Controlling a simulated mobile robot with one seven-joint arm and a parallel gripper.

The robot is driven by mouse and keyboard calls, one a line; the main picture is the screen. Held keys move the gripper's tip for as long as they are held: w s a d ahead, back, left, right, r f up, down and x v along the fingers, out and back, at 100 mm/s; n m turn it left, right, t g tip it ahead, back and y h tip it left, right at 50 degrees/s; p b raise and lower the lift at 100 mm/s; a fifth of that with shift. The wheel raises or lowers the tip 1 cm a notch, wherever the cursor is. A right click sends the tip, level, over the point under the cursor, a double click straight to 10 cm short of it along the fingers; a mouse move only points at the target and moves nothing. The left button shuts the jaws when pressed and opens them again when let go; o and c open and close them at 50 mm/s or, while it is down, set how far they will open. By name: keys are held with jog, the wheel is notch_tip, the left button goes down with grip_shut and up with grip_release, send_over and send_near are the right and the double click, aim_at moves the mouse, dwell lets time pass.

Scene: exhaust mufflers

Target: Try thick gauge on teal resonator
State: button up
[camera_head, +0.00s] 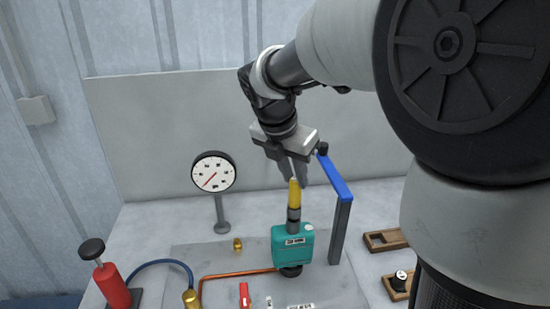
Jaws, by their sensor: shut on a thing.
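The teal resonator (291,246) stands upright on the grey plate, a little right of the picture's middle, with a label on its front. A gauge with a yellow handle (295,193) and a grey lower part (293,214) stands upright directly over the resonator's top. I cannot tell whether the grey part rests on the resonator or reaches into it. My gripper (294,179) points down from above and is shut on the yellow handle. The gripper's fingers hide the handle's upper end.
A blue bar (335,178) on a grey post (340,232) stands close right of my gripper. A dial (213,172) stands left. Wooden holders (383,240) are at right.

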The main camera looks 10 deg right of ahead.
jog(key=shift+f, duration=0.55)
dwell(0.4)
jog(key=shift+r, duration=0.1)
dwell(0.7)
jog(key=shift+r+p, duration=3.4)
jog(key=shift+r, duration=0.05)
jog(key=shift+f, duration=0.1)
